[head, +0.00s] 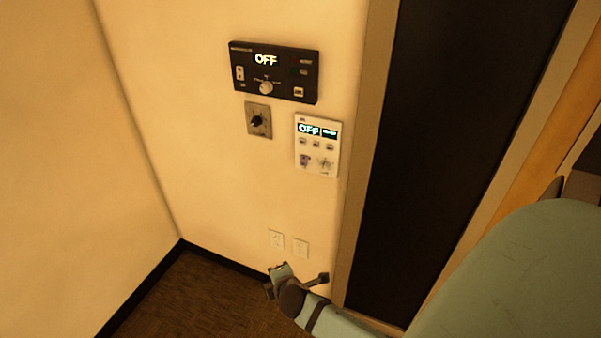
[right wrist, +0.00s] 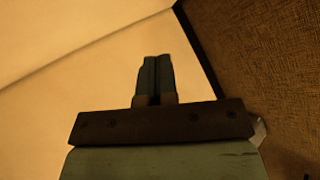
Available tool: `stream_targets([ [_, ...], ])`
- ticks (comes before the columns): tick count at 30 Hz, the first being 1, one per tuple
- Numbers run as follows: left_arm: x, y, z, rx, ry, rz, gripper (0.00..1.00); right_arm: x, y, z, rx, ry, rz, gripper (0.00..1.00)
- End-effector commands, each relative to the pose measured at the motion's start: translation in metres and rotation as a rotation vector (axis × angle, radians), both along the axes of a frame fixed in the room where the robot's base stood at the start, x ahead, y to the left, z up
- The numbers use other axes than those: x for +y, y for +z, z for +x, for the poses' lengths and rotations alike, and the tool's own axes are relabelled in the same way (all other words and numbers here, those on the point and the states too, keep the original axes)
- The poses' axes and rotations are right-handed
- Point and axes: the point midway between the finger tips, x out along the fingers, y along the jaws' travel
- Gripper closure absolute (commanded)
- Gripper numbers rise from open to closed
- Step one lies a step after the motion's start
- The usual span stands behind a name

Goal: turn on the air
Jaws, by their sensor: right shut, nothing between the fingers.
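A black control panel (head: 274,72) with a lit "OFF" display and a pale round knob is on the wall. Below it is a small grey plate (head: 258,119) with a dark knob. To its right is a white control panel (head: 317,146), also lit "OFF", with small buttons and two pictured marks too small to read. My right gripper (head: 279,268) is low, well below these panels, near the foot of the wall. In the right wrist view its fingers (right wrist: 154,80) are together and empty. My left gripper is out of view.
Two small wall plates (head: 288,244) sit low on the wall just above my right gripper. A dark door-like panel (head: 455,150) in a tan frame stands to the right. A side wall (head: 70,160) meets this wall at the left. The brown floor (head: 190,300) looks clear.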

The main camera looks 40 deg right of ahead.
Motion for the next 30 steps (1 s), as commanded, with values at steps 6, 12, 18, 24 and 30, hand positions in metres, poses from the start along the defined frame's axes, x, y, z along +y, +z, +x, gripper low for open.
stream_targets([
  [6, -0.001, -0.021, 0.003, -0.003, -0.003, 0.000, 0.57, -0.092, 0.060, 0.101, 0.311, 0.007, -0.850, 1.00],
  [12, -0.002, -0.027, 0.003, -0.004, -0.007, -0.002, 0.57, -0.129, 0.115, 0.134, 0.584, -0.065, -1.203, 1.00],
  [18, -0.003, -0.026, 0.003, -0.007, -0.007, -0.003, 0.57, -0.136, 0.131, 0.138, 0.664, -0.088, -1.275, 1.00],
  [24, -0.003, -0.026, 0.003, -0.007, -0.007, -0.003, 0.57, -0.136, 0.130, 0.138, 0.662, -0.086, -1.275, 1.00],
  [30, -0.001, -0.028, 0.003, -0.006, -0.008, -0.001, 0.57, -0.134, 0.129, 0.138, 0.660, -0.085, -1.273, 1.00],
])
